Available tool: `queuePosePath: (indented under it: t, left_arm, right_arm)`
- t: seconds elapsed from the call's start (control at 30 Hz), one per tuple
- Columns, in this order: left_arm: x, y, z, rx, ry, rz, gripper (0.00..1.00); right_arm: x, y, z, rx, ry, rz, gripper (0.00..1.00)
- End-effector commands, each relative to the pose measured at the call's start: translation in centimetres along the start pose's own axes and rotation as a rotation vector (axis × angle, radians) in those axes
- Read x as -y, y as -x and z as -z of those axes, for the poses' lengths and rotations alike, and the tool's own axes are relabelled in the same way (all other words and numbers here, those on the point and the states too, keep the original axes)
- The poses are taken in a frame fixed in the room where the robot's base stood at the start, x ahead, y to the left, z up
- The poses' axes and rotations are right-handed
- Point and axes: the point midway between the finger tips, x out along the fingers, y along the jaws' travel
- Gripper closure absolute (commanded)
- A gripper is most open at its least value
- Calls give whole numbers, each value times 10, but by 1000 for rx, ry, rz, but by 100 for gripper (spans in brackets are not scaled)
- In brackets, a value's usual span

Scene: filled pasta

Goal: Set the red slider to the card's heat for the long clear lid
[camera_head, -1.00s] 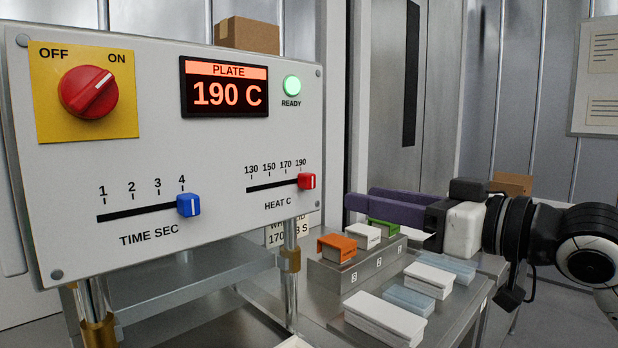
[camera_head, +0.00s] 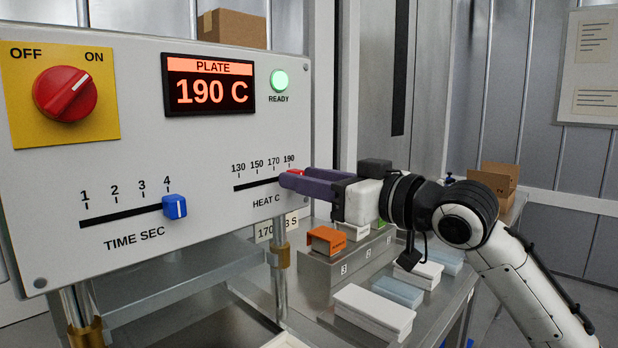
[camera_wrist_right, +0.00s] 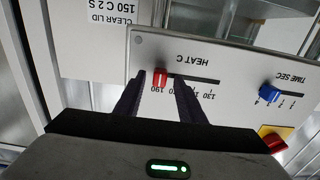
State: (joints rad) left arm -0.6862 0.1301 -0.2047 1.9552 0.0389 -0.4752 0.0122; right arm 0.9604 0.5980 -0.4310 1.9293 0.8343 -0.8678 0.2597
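The red slider (camera_head: 296,172) is at the 190 end of the HEAT C scale, partly hidden by my right gripper (camera_head: 288,181). In the right wrist view the red slider (camera_wrist_right: 160,77) lies between the spread fingertips of my right gripper (camera_wrist_right: 158,88), with gaps on both sides. A card (camera_wrist_right: 110,16) there reads "CLEAR LID 150 C 2 S". The plate display (camera_head: 210,88) shows 190 C. Pale blue, clear-looking pieces (camera_head: 398,291) lie on the bench; which one is the long clear lid I cannot tell. My left gripper is not in view.
The blue TIME SEC slider (camera_head: 175,207) is at 4. The red knob (camera_head: 65,93) points to ON, and the green READY lamp (camera_head: 279,80) is lit. A numbered block (camera_head: 325,268) and a long white piece (camera_head: 374,310) are below my right arm.

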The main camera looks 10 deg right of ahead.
Motion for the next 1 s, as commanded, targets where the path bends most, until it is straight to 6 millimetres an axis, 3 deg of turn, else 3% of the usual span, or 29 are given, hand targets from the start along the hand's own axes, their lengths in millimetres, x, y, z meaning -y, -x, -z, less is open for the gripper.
queuePosePath:
  t: [0.17, 0.37, 0.63, 0.83, 1.0]
  left_arm:
    - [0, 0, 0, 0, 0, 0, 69]
    - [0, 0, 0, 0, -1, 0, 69]
    - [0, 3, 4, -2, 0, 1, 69]
    - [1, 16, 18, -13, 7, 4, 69]
    - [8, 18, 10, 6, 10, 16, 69]
  right_arm:
    - [0, 0, 0, 0, 0, 0, 66]
    - [0, 0, 0, 0, 0, 0, 100]
    - [6, -1, 2, 0, 1, 2, 100]
    - [43, -8, 3, 3, 0, 7, 100]
    - [62, -8, 1, 1, 0, 3, 100]
